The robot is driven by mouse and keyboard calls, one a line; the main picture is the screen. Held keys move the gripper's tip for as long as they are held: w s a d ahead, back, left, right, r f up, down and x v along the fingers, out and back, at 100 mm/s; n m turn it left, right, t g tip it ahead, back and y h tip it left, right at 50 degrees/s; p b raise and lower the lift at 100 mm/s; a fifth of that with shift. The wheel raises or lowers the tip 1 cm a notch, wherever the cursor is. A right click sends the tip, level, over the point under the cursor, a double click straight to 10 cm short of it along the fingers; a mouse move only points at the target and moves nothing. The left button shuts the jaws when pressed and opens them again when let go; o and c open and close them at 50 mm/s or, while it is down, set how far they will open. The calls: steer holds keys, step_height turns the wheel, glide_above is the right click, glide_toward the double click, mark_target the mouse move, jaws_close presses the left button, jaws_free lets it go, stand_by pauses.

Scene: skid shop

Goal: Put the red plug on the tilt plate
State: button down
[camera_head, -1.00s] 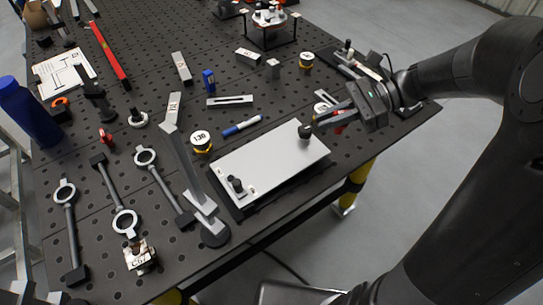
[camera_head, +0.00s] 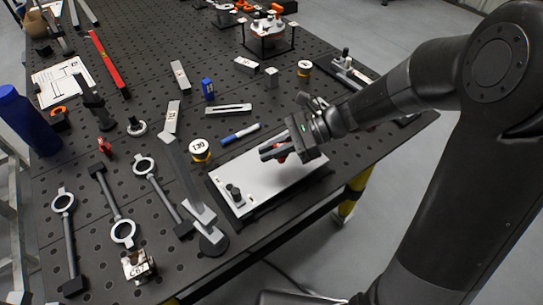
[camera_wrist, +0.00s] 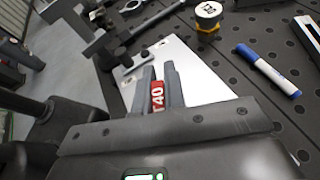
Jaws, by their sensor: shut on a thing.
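The tilt plate (camera_head: 275,185) is a flat silver plate near the table's front edge, with a black knob (camera_head: 235,192) at its near left corner. It also shows in the wrist view (camera_wrist: 199,84). My gripper (camera_head: 270,155) is over the plate's far part and covers some of it. It is shut on the red plug (camera_wrist: 157,96), which bears the marking T40 and sits between the two fingers in the wrist view. A bit of the plug's red (camera_head: 281,160) shows under the fingers. I cannot tell the exact gap between plug and plate.
A grey tilted arm (camera_head: 186,176) on a round base stands at the plate's left. Ring-ended tools (camera_head: 144,165) and a small red item (camera_head: 105,146) lie farther left.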

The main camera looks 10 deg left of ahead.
steer(key=shift+f, duration=1.25)
steer(key=shift+f, duration=0.1)
steer(key=c, duration=1.5)
jaws_free()
